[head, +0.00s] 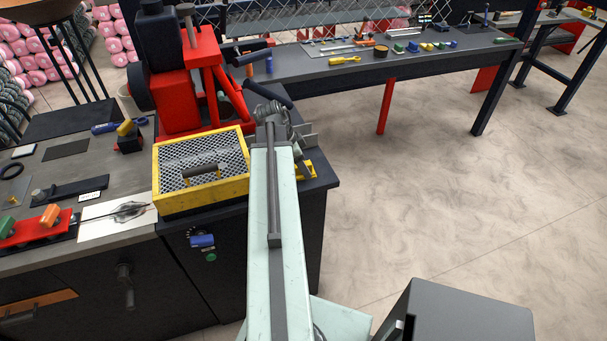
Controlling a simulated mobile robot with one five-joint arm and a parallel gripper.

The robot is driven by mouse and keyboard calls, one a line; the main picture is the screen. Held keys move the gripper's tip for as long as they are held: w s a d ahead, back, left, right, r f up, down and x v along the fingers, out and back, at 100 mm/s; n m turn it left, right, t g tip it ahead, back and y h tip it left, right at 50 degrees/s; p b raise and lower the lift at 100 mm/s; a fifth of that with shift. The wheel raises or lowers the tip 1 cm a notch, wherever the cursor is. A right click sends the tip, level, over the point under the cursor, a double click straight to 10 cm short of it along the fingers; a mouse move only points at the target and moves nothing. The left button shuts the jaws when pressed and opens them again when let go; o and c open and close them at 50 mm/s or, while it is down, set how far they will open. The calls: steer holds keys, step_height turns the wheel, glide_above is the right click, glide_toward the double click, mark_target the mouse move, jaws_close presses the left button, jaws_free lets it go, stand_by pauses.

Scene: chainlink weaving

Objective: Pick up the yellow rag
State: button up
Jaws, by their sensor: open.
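My arm reaches forward over the corner of the dark bench, to the right of a yellow-framed mesh tray. My gripper (307,150) is at its far end and is open, partly hidden by the arm link. A small yellow item (311,170), possibly the yellow rag, lies on the bench top just below and beside the gripper in the picture. Part of it is hidden behind the arm and gripper, so I cannot tell its full shape or whether the jaws touch it.
The yellow-framed tray (157,185) and a red machine (175,95) stand left of my arm. A grey workbench (110,185) with tools extends left. A long table (440,60) with small parts stands behind. The floor (430,200) to the right is mostly clear.

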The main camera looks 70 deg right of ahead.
jaws_close()
steer(key=shift+r, duration=0.1)
step_height(320, 180, up, 10)
steer(key=p, duration=1)
steer(key=shift+r, duration=0.1)
